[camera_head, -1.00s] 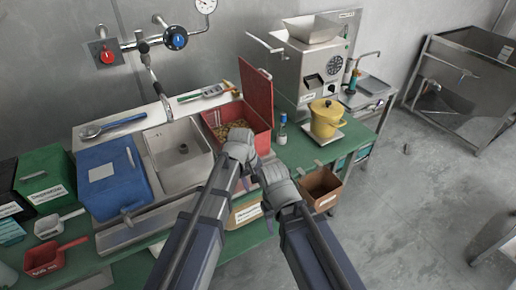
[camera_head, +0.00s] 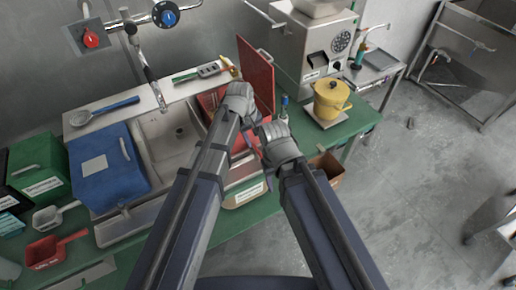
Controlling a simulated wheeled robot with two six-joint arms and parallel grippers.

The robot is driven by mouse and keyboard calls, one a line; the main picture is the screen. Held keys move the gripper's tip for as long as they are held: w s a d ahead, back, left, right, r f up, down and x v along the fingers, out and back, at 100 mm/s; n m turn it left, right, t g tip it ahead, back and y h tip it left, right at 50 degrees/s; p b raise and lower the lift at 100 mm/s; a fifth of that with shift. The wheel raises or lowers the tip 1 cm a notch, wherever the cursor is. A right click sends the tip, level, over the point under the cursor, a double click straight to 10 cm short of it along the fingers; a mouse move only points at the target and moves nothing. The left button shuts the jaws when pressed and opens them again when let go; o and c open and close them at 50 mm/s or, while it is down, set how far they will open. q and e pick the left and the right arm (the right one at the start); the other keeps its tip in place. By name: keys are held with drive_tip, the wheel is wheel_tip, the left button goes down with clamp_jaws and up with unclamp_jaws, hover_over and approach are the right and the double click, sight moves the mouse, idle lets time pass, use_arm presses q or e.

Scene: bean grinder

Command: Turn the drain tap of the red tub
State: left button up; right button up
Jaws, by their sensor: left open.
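The red tub (camera_head: 209,101) stands on the green bench with its red lid (camera_head: 258,76) raised. My forearms and grippers cover most of its front, and I cannot make out its drain tap. My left gripper (camera_head: 246,110) is open at the tub's front, overlapping it in view. I cannot tell whether it touches the tub. My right gripper (camera_head: 270,128) is just right of the left one, by the tub's front right corner. Its jaws are too unclear to read.
A steel sink (camera_head: 172,138) and a blue tub (camera_head: 108,172) stand left of the red tub. A yellow pot (camera_head: 331,99) and the grinder (camera_head: 318,48) stand to the right. A small bottle (camera_head: 284,107) is close to my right gripper. A brown box (camera_head: 328,168) is partly hidden by my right arm.

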sight(259, 152)
use_arm(q)
drive_tip(key=b+x, duration=0.7)
drive_tip(key=shift+f, duration=0.2)
clamp_jaws()
idle(1.4)
